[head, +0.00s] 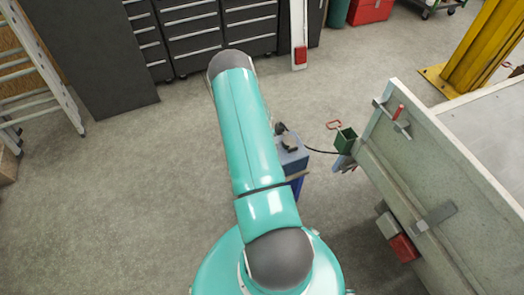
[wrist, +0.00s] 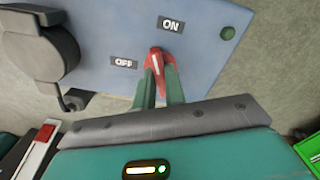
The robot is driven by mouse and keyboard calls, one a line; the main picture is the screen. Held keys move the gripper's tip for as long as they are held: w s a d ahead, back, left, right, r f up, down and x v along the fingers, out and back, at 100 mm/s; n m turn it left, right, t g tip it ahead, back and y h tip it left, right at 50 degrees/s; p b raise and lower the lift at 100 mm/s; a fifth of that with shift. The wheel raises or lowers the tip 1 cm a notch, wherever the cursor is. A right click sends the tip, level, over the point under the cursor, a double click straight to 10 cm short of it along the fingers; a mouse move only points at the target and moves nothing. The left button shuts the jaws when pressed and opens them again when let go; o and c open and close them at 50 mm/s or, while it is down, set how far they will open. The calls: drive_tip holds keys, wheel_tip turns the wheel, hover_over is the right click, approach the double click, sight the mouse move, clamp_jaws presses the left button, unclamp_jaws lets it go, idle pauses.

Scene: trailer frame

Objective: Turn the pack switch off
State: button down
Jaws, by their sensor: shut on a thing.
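The pack's blue-grey panel (wrist: 110,85) fills the upper middle of the wrist view. A red switch knob (wrist: 154,60) with a white line sits on it, between the ON label (wrist: 171,24) at upper right and the OFF label (wrist: 124,62) at left. The line points up, tilted slightly left, between the two labels. My gripper (wrist: 159,75) is shut on the knob, its green fingers on either side. In the head view the blue pack (head: 291,155) is partly behind my arm; its switch and my gripper are hidden there.
A dark round fitting (wrist: 40,45) stands out from the panel at left. In the head view a cable runs from the pack toward the trailer frame (head: 400,160) at right. Drawer cabinets (head: 190,35) stand at the back. The floor (head: 130,200) at left is clear.

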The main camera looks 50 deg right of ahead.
drive_tip(key=n, duration=0.5)
idle(0.3)
drive_tip(key=shift+n, duration=0.7)
drive_tip(key=n, duration=0.3)
drive_tip(key=shift+n, duration=0.4)
drive_tip(key=n, duration=0.3)
drive_tip(key=c, duration=1.4)
unclamp_jaws()
drive_tip(key=shift+o, duration=0.2)
